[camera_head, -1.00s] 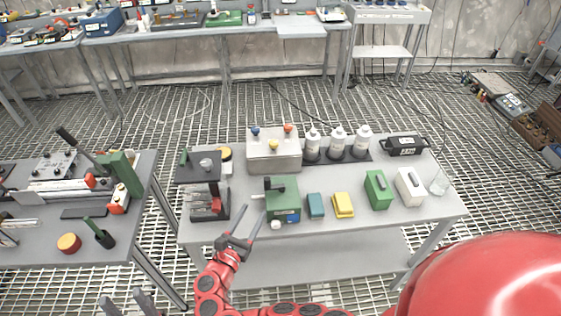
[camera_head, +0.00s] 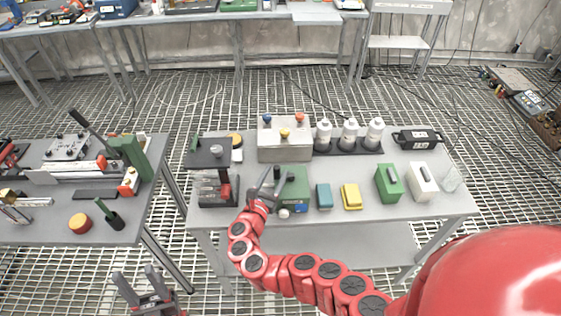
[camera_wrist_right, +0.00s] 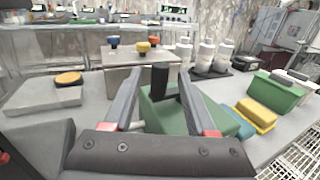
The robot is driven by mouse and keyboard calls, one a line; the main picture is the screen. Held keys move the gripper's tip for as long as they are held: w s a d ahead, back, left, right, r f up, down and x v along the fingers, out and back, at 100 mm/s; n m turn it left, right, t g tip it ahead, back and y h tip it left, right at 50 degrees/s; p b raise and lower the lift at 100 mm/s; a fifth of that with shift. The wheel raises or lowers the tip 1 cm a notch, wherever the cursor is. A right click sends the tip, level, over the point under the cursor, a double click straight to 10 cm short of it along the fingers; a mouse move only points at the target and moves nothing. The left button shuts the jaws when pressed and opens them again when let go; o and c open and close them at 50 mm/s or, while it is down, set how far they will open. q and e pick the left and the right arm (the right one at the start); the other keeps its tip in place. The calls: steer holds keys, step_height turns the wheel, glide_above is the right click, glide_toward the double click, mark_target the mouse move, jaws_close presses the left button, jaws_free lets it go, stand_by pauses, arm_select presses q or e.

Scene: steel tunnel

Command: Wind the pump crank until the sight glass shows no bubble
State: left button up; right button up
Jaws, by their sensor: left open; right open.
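The green pump box (camera_head: 294,187) stands near the front edge of the middle bench. Its black upright crank handle (camera_wrist_right: 160,80) shows in the right wrist view, with the green box top (camera_wrist_right: 172,112) around and below it. My right gripper (camera_head: 268,178) is open at the left side of the pump. In the wrist view its fingers (camera_wrist_right: 158,84) appear on either side of the handle, with a gap to each. A small white round part (camera_head: 283,213) sits low at the pump's front; I cannot make out a bubble. My left gripper (camera_head: 136,280) is open and empty, low beside the bench.
A black-topped stand (camera_head: 212,155) is left of the pump. A grey box with coloured knobs (camera_head: 284,146) is behind it. Teal (camera_head: 324,196) and yellow (camera_head: 352,197) blocks are to its right. White bottles (camera_head: 350,134) stand at the back.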

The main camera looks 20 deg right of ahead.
steer(key=shift+x, duration=2.55)
steer(key=shift+a+f, duration=0.1)
jaws_close()
